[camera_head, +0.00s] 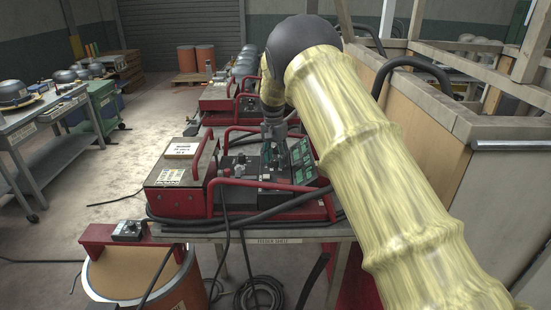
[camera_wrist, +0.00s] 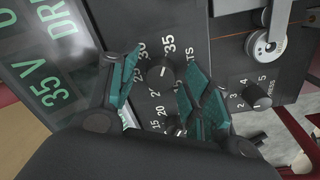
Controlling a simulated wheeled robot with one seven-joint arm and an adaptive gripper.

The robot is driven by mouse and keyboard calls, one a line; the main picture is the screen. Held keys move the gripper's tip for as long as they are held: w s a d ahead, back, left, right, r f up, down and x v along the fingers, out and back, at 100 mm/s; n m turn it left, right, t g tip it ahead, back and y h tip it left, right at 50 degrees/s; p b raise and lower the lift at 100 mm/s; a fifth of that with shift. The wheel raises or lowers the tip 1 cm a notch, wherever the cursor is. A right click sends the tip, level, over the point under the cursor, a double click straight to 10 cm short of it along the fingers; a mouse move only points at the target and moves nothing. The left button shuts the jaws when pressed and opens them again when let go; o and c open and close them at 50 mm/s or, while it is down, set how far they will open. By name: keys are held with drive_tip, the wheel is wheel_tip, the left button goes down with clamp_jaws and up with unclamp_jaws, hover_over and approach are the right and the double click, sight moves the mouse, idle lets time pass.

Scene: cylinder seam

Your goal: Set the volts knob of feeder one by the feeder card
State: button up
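The volts knob (camera_wrist: 160,72), a small black knob with a white mark, sits on a dark panel in the wrist view. Its scale shows 15, 20, 25, 30 and 35. My gripper (camera_wrist: 161,64) has its teal fingers apart, one on each side of this knob; I cannot tell whether they touch it. A tilted display (camera_wrist: 50,75) beside the panel reads "35 V" and part of a word. In the head view my gripper (camera_head: 273,150) points down over the red feeder (camera_head: 180,200). A white card (camera_head: 183,149) lies on the feeder's lid, its writing too small to read.
A second knob (camera_wrist: 257,95) with a scale up to 5 stands right of the fingers. A round metal roller (camera_wrist: 264,48) is above it. Red tube handles (camera_head: 262,185) frame the feeder. Another red feeder (camera_head: 218,98) stands behind. A wooden-framed partition (camera_head: 430,130) is at the right.

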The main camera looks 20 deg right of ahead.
sight(274, 159)
drive_tip(key=shift+r, duration=0.1)
wheel_tip(274, 159, up, 12)
drive_tip(key=shift+w+a, duration=0.2)
drive_tip(key=shift+w, duration=0.05)
idle(0.5)
